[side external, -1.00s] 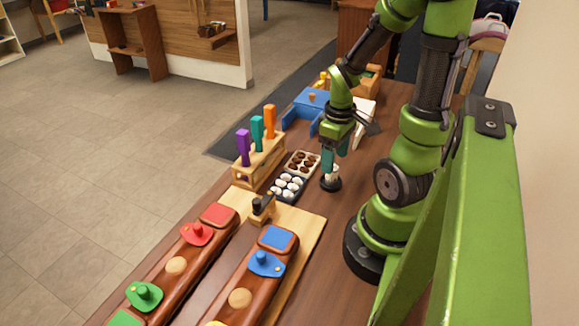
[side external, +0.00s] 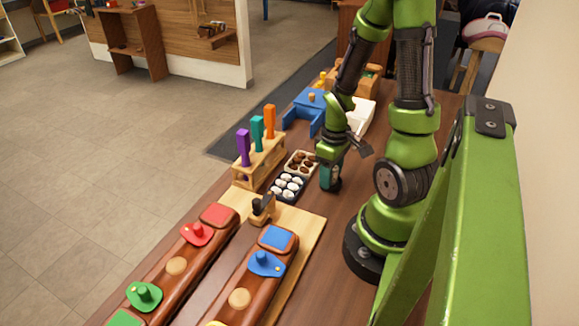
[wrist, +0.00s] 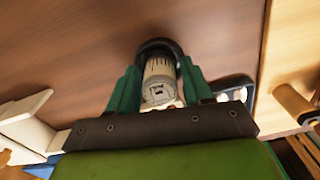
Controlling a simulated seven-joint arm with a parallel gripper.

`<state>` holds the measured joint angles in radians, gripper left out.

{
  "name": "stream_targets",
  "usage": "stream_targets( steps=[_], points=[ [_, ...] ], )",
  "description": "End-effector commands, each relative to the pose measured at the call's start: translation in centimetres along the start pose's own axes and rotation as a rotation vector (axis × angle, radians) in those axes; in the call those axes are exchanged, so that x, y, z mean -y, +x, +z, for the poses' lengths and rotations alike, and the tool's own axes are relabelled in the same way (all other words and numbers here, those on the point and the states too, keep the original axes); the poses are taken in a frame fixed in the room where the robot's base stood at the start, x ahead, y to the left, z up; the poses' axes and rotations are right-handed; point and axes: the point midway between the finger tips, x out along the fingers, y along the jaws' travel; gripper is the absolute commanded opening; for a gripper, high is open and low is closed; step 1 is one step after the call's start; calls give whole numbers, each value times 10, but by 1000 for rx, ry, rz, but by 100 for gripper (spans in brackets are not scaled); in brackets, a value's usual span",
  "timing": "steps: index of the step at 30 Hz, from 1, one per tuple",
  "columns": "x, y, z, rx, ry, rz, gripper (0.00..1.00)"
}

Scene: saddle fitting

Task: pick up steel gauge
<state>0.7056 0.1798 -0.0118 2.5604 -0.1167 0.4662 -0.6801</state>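The steel gauge (wrist: 159,78) is a pale metal cylinder with scale marks, standing in a round black base (wrist: 160,46) on the table. In the wrist view it sits between the two green fingers of my gripper (wrist: 160,75), with small gaps showing at its sides, so the fingers look open around it. In the side view my gripper (side external: 330,176) is low over the table at the gauge's place and hides most of it. A bit of the dark base shows below the fingertips.
Egg trays (side external: 287,187) lie just left of my gripper. A wooden rack (side external: 258,162) holds purple, teal and orange handles. A wooden board (side external: 305,232) with brown saddle blocks is in front. A blue stand (side external: 302,112) and a white block (side external: 361,115) are behind.

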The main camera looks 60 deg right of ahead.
Motion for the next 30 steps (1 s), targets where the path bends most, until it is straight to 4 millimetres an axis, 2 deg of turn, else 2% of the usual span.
stream_targets(
  steps=[1, 9, 16, 20, 30],
  points=[
    [0, 0, 0, 0, 0, 0, 42],
    [0, 0, 0, 0, 0, 0, 0],
    [0, -1, 0, -1, 0, 1, 0],
    [-1, -10, -1, -4, -1, 3, 0],
    [-1, -69, -1, -9, -2, 6, 0]
  ],
)
